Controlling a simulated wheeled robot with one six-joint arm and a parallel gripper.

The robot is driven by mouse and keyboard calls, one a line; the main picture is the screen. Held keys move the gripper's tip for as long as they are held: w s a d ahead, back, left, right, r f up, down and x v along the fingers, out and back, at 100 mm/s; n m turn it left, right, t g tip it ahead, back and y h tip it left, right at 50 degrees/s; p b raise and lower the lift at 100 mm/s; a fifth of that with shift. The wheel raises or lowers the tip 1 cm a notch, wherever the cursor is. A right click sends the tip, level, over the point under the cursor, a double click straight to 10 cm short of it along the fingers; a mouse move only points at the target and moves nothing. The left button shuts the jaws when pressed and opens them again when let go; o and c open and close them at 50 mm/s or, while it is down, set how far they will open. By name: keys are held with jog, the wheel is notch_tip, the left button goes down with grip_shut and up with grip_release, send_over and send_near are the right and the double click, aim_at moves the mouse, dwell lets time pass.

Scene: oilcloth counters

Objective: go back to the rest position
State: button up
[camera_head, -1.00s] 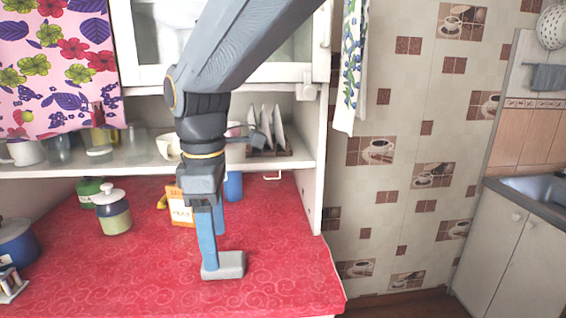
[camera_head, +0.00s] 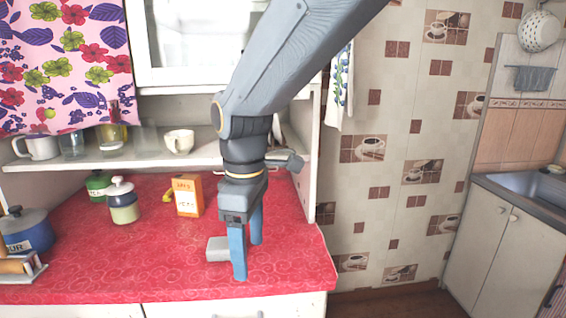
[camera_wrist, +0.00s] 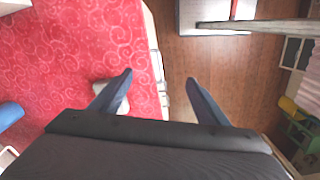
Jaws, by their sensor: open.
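My gripper (camera_head: 248,261) hangs fingers-down over the front right part of the red counter (camera_head: 150,262), with its two blue fingers apart and nothing between them. In the wrist view my gripper (camera_wrist: 159,76) is also open, and its fingers straddle the counter's edge, with brown floor below the right one. A small grey block (camera_head: 217,249) lies on the counter just left of the fingers. In the wrist view the block (camera_wrist: 124,106) is partly hidden by the left finger.
An orange box (camera_head: 188,196), a lidded jar (camera_head: 123,203) and a green pot (camera_head: 98,184) stand at the back. A blue pot (camera_head: 28,232) is at the left. A shelf (camera_head: 110,162) with a white cup (camera_head: 179,141) hangs above. Floor lies open to the right.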

jog(key=s+d+f+m, duration=0.1)
jog(key=d+f+m, duration=0.3)
jog(key=d, duration=0.4)
jog(key=s+d+f+m, duration=0.2)
jog(key=d+f+m, duration=0.2)
jog(key=d, duration=0.5)
jog(key=s+d+f+m, duration=0.2)
jog(key=d+f+m, duration=0.2)
jog(key=d+m, duration=0.3)
jog(key=shift+s+d+m+t, duration=0.15)
jog(key=shift+d+m+t, duration=0.2)
jog(key=shift+d, duration=0.65)
jog(key=shift+f, duration=0.1)
